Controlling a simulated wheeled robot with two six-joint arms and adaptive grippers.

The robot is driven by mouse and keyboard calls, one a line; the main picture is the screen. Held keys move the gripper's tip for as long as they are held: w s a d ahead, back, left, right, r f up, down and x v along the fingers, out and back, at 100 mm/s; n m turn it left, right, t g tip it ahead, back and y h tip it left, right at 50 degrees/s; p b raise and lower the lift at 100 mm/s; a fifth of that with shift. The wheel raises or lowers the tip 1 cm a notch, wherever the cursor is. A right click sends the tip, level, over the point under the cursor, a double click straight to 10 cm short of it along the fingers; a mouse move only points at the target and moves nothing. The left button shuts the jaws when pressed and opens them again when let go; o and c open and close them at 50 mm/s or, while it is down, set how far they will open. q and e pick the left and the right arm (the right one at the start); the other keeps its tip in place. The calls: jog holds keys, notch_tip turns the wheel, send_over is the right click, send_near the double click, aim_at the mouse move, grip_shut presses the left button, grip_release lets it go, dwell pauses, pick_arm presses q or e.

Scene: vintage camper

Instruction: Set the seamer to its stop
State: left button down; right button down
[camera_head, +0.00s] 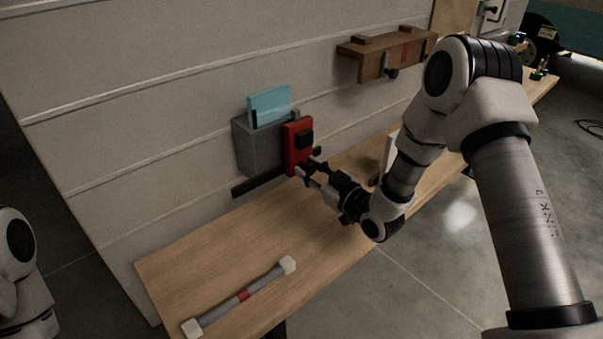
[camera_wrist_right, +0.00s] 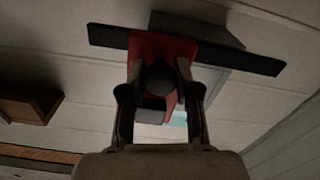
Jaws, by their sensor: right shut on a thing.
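The seamer appears to be the red block (camera_head: 292,148) with black parts, at the black rail (camera_head: 246,187) along the pale panelled wall. In the right wrist view the red block (camera_wrist_right: 146,48) crosses the rail (camera_wrist_right: 260,61), which sticks out on both sides. My right gripper (camera_head: 309,171) is shut on the dark round knob (camera_wrist_right: 160,78) on the front of the block. A stop cannot be made out clearly. My left gripper is out of view; only part of my left arm shows at the lower left.
A grey box (camera_head: 253,151) with a light blue panel (camera_head: 270,107) stands left of the red block. A grey bar with pale ends (camera_head: 215,311) lies on the wooden bench (camera_head: 190,260). A wooden wall unit (camera_head: 370,69) is farther right. The bench middle is clear.

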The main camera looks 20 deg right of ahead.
jog(key=shift+w+d+r, duration=0.1)
jog(key=shift+d, duration=0.05)
jog(key=c, duration=0.8)
grip_release()
jog(key=shift+d, duration=0.15)
jog(key=shift+s+d, duration=0.1)
jog(key=shift+s, duration=0.3)
jog(key=v, duration=1.1)
jog(key=shift+s, duration=0.15)
